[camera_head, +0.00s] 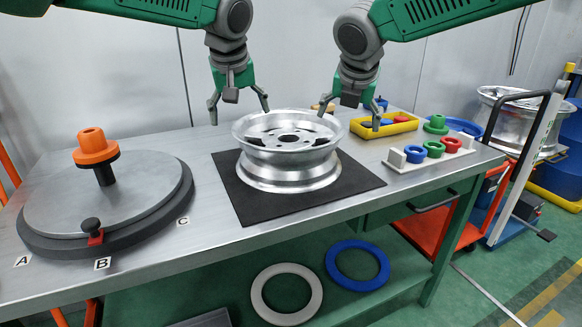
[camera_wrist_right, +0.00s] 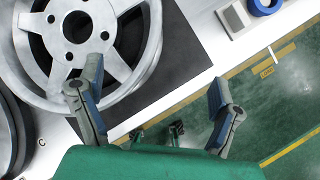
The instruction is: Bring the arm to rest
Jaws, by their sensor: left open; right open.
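My left gripper (camera_head: 239,106) is open and empty, above and behind the left side of the silver wheel rim in the head view. My right gripper (camera_head: 349,112) is open and empty, above and behind the right side of the rim. In the right wrist view the right gripper's fingers (camera_wrist_right: 158,105) are spread wide with nothing between them. The silver wheel rim (camera_head: 288,168) lies flat on a black mat (camera_head: 345,195) on the metal table. It also shows below the fingers in the right wrist view (camera_wrist_right: 118,25). Both grippers appear apart from the rim.
A round turntable (camera_head: 110,195) with an orange knob (camera_head: 95,145) stands at the table's left. A white rack (camera_head: 430,155) with blue, green and red rings and a yellow tray (camera_head: 385,125) stand at the right. The table's front edge between turntable and mat is clear.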

